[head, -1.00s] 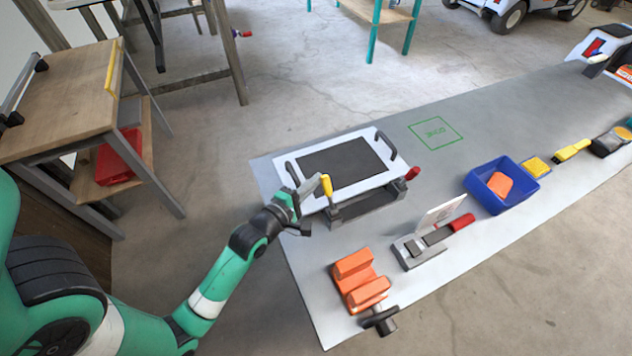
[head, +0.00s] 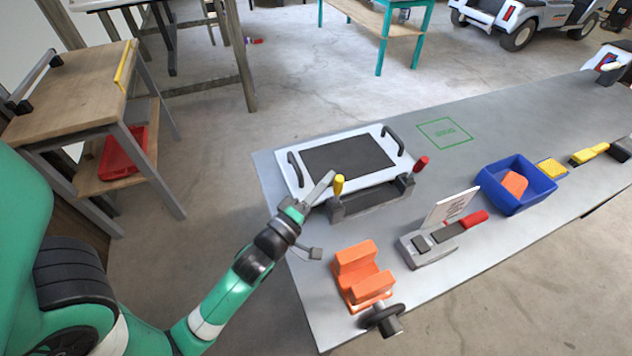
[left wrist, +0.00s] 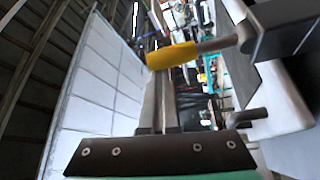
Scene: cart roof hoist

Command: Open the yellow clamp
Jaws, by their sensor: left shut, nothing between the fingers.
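The yellow clamp (head: 339,186) stands roughly upright on the left end of a dark grey bracket (head: 370,199), at the near edge of a white panel. My left gripper (head: 329,178) is shut and empty, its fingertips just left of the yellow handle. In the left wrist view, the yellow grip (left wrist: 172,56) and its metal rod cross just beyond my closed fingers (left wrist: 160,100). I cannot tell whether the fingers touch the handle. My right gripper is not in view.
The white panel (head: 370,133) has a dark centre and two black handles. A red-handled clamp (head: 420,164) is at the bracket's right end. An orange block (head: 355,262), a red-handled toggle device (head: 430,246) and a blue bin (head: 492,183) share the grey table (head: 540,115).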

